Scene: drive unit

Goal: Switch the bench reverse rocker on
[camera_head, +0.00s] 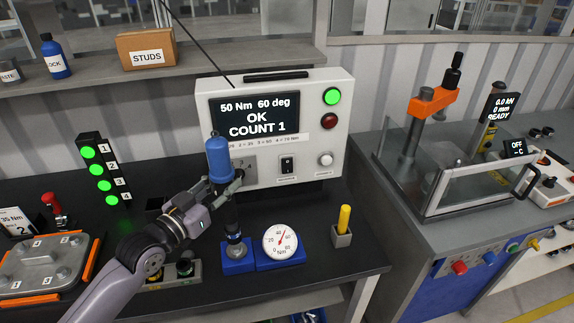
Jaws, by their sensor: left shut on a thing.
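The controller box (342,105) stands on the bench, its screen (258,115) reading "50 Nm 60 deg OK COUNT 1". A small black rocker (287,165) sits low on its front panel, over a label too small to read surely. I cannot tell which way the rocker is set. My left gripper (236,183) is shut on the blue-topped driver tool (219,157), which stands upright left of the rocker and hides part of the panel. The tool's lower end is over a blue block (236,262). My right gripper is not in view.
A round dial gauge (281,240) and a yellow pin in a grey block (343,222) stand in front of the box. A green-lit number stack (101,170) and a grey plate (45,265) are left. A press (430,105) stands right.

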